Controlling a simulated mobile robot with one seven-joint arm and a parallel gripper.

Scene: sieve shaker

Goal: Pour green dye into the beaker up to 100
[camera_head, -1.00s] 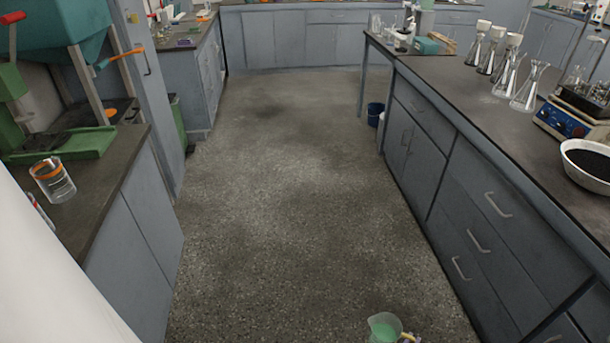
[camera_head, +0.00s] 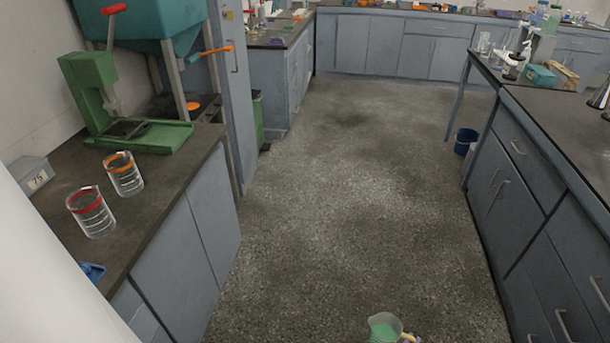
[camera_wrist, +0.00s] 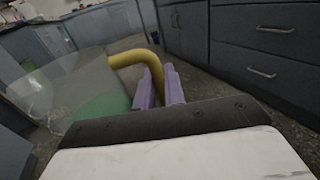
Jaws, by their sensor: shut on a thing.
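A clear pitcher (camera_head: 384,328) with green dye in it shows at the bottom of the head view. In the wrist view the pitcher (camera_wrist: 70,95) is at the left, with the green liquid low inside. My gripper (camera_wrist: 162,85) has purple fingers shut on the pitcher's yellow handle (camera_wrist: 135,57). The pitcher is held over the floor, away from the counters. Two clear glass beakers stand on the left counter: a beaker with a red band (camera_head: 91,212) and a beaker with an orange band (camera_head: 124,174) behind it. Both look empty.
The left counter (camera_head: 150,220) also holds a green press (camera_head: 135,135), a grey box (camera_head: 32,172) marked 75 and a blue object (camera_head: 93,271) near the front. A right counter (camera_head: 560,120) runs along the other side. The floor (camera_head: 340,190) between them is clear.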

